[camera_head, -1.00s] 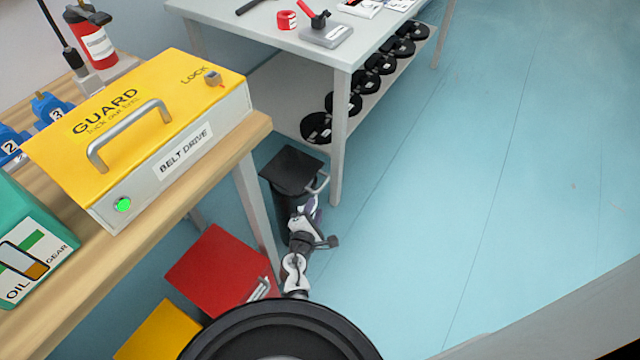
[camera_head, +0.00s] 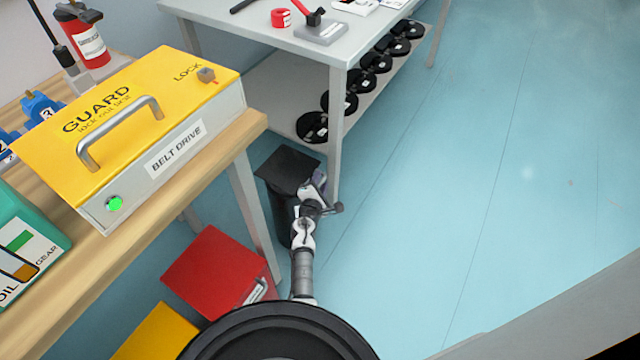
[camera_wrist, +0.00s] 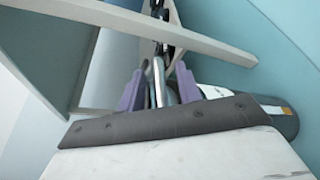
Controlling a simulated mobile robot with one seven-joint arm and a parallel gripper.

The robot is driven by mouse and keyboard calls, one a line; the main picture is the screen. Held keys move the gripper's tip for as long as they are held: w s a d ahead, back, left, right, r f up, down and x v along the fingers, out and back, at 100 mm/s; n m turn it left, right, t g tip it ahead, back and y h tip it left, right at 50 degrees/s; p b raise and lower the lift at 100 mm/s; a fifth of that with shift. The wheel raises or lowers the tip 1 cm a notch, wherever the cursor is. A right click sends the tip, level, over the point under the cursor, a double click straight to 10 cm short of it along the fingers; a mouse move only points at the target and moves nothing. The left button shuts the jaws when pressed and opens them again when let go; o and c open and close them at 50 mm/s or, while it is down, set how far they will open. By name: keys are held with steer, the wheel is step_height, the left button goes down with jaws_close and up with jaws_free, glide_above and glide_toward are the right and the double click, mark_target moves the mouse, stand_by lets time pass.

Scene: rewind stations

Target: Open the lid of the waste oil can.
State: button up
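A dark can (camera_head: 270,200) with a flat, square black lid (camera_head: 287,166) stands on the floor between the two tables. No label shows on it; I take it as the waste oil can. Its lid looks closed. My gripper (camera_head: 318,185) is at the lid's right edge and covers the grey handle there. In the wrist view, my gripper (camera_wrist: 160,84) has its two purple fingers apart, with a grey handle bar (camera_wrist: 158,78) between them. Gaps seem to show beside the bar.
A red box (camera_head: 215,268) with a handle and a yellow box (camera_head: 158,333) stand left of my arm. A grey table leg (camera_head: 335,135) is close behind my gripper. The wooden bench (camera_head: 215,152) is at left. The blue floor at right is clear.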

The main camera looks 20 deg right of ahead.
jaws_close()
steer(key=shift+r+p, duration=0.8)
steer(key=shift+p, duration=0.35)
step_height(320, 180, up, 8)
steer(key=w+a+f+n+g+p, duration=0.1)
steer(key=n+g+p, duration=0.15)
steer(key=p, duration=0.85)
step_height(320, 180, up, 6)
steer(key=p, duration=0.3)
glide_above(304, 175)
steer(key=shift+n+t+h, duration=0.3)
steer(key=shift+n+t, duration=0.05)
